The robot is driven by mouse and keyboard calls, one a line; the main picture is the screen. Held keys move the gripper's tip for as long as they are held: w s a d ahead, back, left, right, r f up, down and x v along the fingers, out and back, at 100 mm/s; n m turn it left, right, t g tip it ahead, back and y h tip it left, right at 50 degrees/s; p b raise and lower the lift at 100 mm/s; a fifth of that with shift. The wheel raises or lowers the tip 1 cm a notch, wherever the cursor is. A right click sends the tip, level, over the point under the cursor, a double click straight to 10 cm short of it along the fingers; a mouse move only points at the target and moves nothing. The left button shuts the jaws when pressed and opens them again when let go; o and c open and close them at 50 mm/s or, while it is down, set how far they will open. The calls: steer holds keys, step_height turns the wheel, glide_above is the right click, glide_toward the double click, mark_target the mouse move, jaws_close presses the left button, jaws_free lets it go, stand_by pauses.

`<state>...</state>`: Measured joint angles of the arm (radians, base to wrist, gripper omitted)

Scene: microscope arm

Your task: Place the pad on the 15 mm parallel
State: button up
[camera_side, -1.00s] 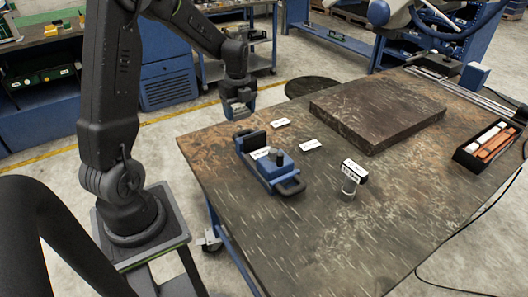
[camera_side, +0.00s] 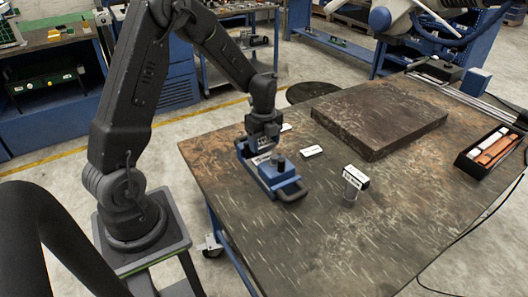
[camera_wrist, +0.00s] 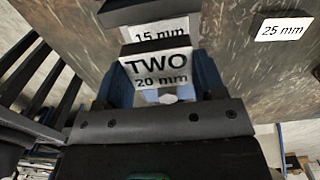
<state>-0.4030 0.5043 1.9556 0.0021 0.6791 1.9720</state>
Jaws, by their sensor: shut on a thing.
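My gripper (camera_side: 264,146) is low over the far left end of the blue fixture (camera_side: 278,178), largely hiding that end in the side view. In the wrist view my gripper (camera_wrist: 162,85) has blue-sided jaws around a small pale piece (camera_wrist: 168,98), which I take to be the pad; most of it is hidden. A dark-topped white face marked "TWO 20 mm" (camera_wrist: 158,68) shows close between the jaws. Just beyond it is a white face marked "15 mm" (camera_wrist: 160,30) below a dark bar. I cannot tell whether the pad touches either one.
A white card marked "25 mm" (camera_wrist: 283,29) lies right of the jaws. The table's front is clear.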

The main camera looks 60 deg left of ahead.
mark_target(264, 159)
steer(key=shift+f, duration=2)
steer(key=o, duration=1.2)
steer(key=shift+f, duration=0.15)
step_height(264, 159, up, 12)
steer(key=shift+d+r, duration=0.1)
steer(key=shift+r, duration=0.05)
steer(key=s+d+r+n+t, duration=0.2)
steer(key=s+d+r+n, duration=0.4)
steer(key=s+d+n, duration=0.2)
steer(key=s+d+r+n+t, duration=0.3)
steer(key=s+d+r+n, duration=0.3)
steer(key=s+d+n, duration=0.2)
steer(key=s+n, duration=0.2)
steer(key=shift+s+r+t, duration=0.3)
steer(key=shift+s+r, duration=0.05)
steer(key=shift+r, duration=0.05)
